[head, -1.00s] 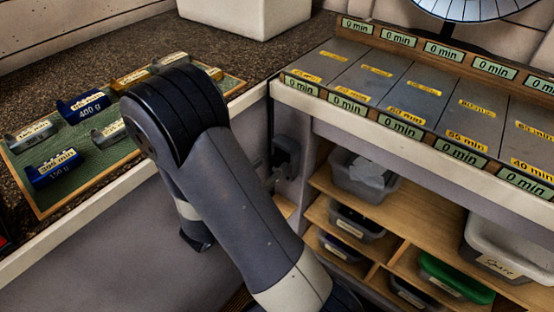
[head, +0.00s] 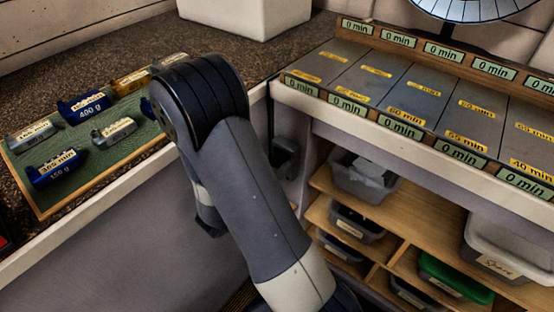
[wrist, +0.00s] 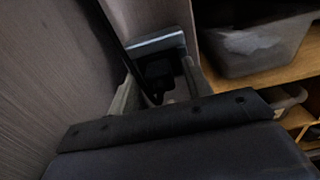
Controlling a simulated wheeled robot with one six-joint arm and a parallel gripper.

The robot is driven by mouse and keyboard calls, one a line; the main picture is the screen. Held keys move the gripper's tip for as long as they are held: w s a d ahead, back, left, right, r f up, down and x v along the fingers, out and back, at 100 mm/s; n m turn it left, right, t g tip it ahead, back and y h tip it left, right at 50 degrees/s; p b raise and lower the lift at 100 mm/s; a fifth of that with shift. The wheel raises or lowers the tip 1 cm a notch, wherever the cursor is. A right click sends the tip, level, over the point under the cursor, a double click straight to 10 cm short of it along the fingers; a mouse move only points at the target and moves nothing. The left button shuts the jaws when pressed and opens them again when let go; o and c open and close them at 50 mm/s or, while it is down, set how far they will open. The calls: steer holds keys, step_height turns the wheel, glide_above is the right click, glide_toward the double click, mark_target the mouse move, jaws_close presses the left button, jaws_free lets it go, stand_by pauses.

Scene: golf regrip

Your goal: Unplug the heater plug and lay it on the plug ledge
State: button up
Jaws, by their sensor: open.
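In the head view a dark block (head: 285,158), which looks like the plug at its outlet, is on the side panel in the corner between the two counters. My arm hides part of the area beside it. In the wrist view my gripper (wrist: 160,88) is open, with one finger on each side of a dark, blocky shape (wrist: 157,74) that looks like the plug. Nothing shows as gripped, and I cannot tell whether the fingers touch it. A grey bar-like edge (wrist: 154,46), possibly the plug ledge, lies just beyond it. Its top is not clear.
Wooden shelves with a grey bin (head: 362,178) stand close to the right; this bin also shows in the wrist view (wrist: 262,45). A green tray (head: 95,150) with labelled weights lies on the left counter. Numbered grey panels (head: 410,92) cover the right counter.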

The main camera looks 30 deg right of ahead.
stand_by(0.5)
jaws_close()
steer(key=shift+a, duration=0.2)
stand_by(0.3)
steer(key=shift+v, duration=2.85)
